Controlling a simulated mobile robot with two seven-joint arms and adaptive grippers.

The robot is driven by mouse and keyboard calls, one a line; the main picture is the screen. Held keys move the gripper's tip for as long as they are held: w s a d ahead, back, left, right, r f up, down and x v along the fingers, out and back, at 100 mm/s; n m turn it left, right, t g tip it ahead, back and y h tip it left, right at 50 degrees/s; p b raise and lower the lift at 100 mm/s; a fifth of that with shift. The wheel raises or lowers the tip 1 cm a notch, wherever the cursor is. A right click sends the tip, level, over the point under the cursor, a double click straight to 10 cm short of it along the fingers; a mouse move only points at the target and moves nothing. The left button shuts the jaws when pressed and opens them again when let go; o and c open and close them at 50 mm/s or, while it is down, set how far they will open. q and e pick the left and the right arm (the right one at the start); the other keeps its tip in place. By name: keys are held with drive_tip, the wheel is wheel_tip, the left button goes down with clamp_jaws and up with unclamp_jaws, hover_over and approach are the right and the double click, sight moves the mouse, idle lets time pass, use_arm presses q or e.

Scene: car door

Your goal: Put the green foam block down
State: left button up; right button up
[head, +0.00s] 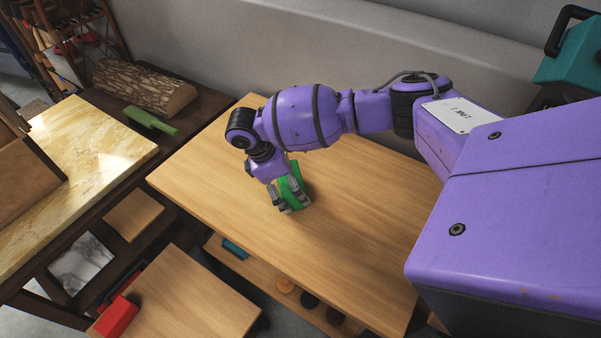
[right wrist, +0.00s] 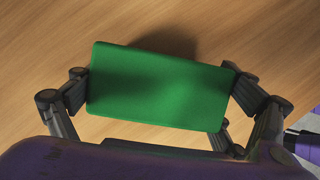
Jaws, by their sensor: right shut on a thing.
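The green foam block (head: 291,187) is between the fingers of my right gripper (head: 289,205), over the wooden table (head: 220,170). In the right wrist view the green foam block (right wrist: 160,87) spans the space between the two fingers of my right gripper (right wrist: 160,95), which is shut on it. A shadow lies on the wood just beyond the block. I cannot tell whether the block touches the tabletop. My left gripper is not in view.
The wooden table is bare around the block. On the left stand a marble-topped table (head: 95,150), a log (head: 145,87) and a green tool-like object (head: 150,122). A red block (head: 117,317) sits on a lower wooden surface (head: 190,300) at the front left.

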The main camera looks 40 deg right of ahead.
drive_tip(key=o, duration=0.8)
drive_tip(key=shift+f, duration=0.15)
drive_tip(key=shift+o, duration=0.2)
